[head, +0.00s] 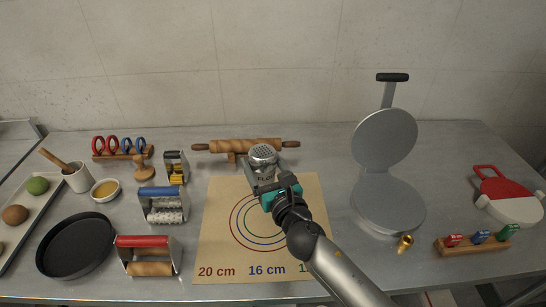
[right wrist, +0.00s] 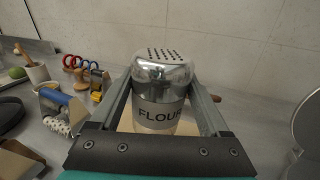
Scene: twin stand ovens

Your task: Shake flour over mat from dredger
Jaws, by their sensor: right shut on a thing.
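The flour dredger (head: 263,155) is a silver metal shaker with a pierced domed top and a "FLOUR" label. My right gripper (head: 266,178) is shut on it, over the back part of the mat. The dredger also shows in the right wrist view (right wrist: 161,88), upright between the two fingers, its holes facing up. The mat (head: 214,215) is tan with coloured rings and size marks such as 20 cm and 16 cm. My right arm covers its right part. No flour shows on the visible mat. My left gripper is not in view.
A rolling pin (head: 245,146) lies on a rest behind the mat. An open round press (head: 388,205) stands to the right. Roller tools (head: 148,256), a black pan (head: 75,245) and a small bowl (head: 105,190) stand to the left. A clip rack (head: 475,244) is at the front right.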

